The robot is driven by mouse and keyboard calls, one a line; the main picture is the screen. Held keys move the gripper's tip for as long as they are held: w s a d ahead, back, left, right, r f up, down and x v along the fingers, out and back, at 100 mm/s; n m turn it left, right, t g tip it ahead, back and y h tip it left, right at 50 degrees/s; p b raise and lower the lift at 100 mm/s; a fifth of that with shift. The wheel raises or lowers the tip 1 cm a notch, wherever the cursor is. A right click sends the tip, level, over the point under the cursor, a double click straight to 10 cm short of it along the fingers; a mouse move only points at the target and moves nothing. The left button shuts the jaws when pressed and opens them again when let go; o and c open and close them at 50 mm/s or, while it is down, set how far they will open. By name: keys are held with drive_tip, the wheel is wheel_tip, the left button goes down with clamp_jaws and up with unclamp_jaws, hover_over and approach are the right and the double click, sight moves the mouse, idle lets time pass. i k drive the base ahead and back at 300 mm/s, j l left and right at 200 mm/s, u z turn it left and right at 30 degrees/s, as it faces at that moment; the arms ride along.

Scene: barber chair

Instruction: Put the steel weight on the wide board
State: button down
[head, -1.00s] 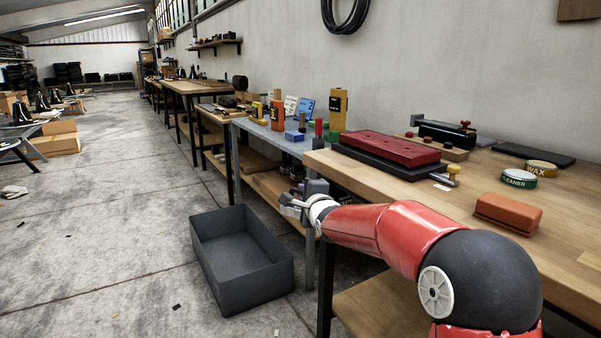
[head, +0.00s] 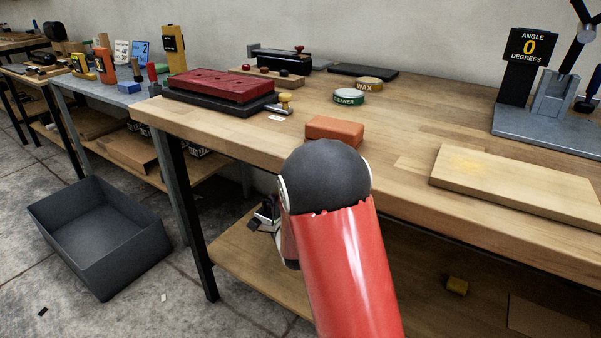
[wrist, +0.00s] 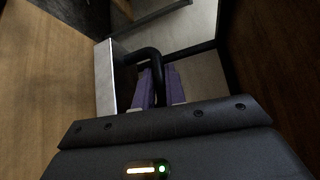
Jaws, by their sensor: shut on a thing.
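My gripper (wrist: 160,84) is shut on the black bent handle (wrist: 157,62) of the steel weight, whose pale metal block (wrist: 105,78) shows left of the purple fingers in the wrist view. In the head view my gripper (head: 264,216) is mostly hidden behind my red arm, beside the bench front and below its top. The weight cannot be made out clearly there. The wide board (head: 520,185) is a flat pale wooden slab on the bench top at the right, well apart from my gripper. Its top is bare.
An orange-brown block (head: 335,130) lies near the bench's front edge. A wax tin (head: 369,84), a cleaner tin (head: 348,97) and a red case (head: 218,85) stand behind. An angle stand (head: 555,120) is behind the board. A dark open bin (head: 100,235) is on the floor.

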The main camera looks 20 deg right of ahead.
sight(577, 194)
drive_tip(key=i+j, duration=0.1)
drive_tip(key=j, duration=0.45)
drive_tip(key=i+j, duration=0.15)
drive_tip(key=j, duration=0.45)
drive_tip(key=i+j, duration=0.1)
drive_tip(key=j, duration=0.45)
drive_tip(key=i+j, duration=0.1)
drive_tip(key=j, duration=0.45)
drive_tip(key=i+j+z, duration=0.1)
drive_tip(key=j, duration=0.5)
drive_tip(key=i+j, duration=0.1)
drive_tip(key=j, duration=0.45)
drive_tip(key=z, duration=0.45)
drive_tip(key=j+z, duration=0.1)
drive_tip(key=z, duration=0.85)
drive_tip(key=j+z, duration=0.1)
drive_tip(key=z, duration=0.8)
